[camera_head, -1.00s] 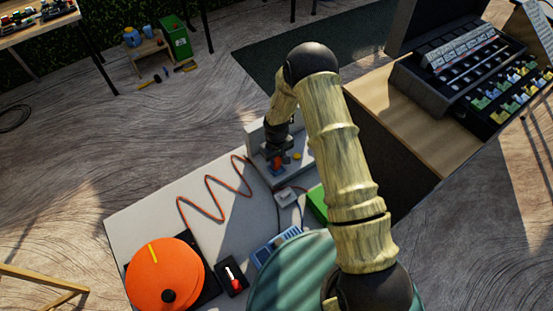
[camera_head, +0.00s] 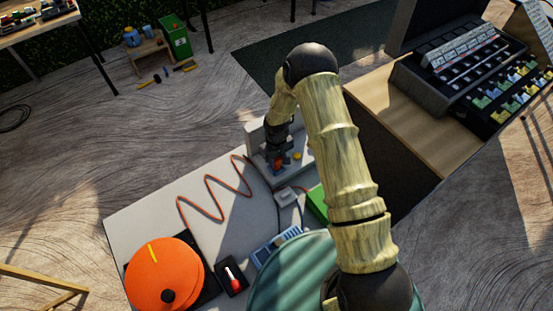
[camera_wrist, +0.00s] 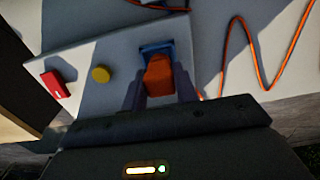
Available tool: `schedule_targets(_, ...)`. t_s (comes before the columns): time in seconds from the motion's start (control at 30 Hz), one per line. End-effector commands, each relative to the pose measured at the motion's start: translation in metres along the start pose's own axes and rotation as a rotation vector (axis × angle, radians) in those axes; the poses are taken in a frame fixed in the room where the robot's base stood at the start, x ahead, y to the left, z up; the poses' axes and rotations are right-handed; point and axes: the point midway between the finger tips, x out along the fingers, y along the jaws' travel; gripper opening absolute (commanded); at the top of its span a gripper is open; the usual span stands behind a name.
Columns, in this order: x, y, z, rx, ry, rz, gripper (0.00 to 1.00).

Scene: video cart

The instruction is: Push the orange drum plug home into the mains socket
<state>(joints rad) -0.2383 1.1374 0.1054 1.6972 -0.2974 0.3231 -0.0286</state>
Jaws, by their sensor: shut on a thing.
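The orange plug (camera_wrist: 159,76) is between the two fingers of my gripper (camera_wrist: 160,88), which is shut on it. The blue mains socket (camera_wrist: 158,48) lies right at the far end of the plug on a pale panel (camera_wrist: 105,62). The plug's front meets or overlaps the socket in this view; I cannot tell how deep it sits. In the head view my gripper (camera_head: 276,165) is at the panel, with a bit of orange showing below it. The orange drum (camera_head: 165,272) stands at the table's front left, and its orange cable (camera_head: 212,208) zigzags toward the panel.
A yellow knob (camera_wrist: 101,74) and a red block (camera_wrist: 55,84) are on the panel beside the socket. A red-handled switch (camera_head: 232,280), a blue device (camera_head: 272,243), a white box (camera_head: 286,196) and a green block (camera_head: 317,203) are on the pale table. Bare tabletop lies around the cable.

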Motion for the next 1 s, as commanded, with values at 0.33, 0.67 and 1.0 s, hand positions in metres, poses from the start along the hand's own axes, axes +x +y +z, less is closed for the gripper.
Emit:
schedule_targets(0.33,0.0038,0.0001,-0.0001,0.0,0.0,0.0,0.05)
schedule_targets(0.67,0.007,0.0001,-0.0001,0.0,0.0,0.0,0.05)
schedule_targets(1.0,0.0069,0.0,-0.0001,0.0,0.0,0.0,0.54)
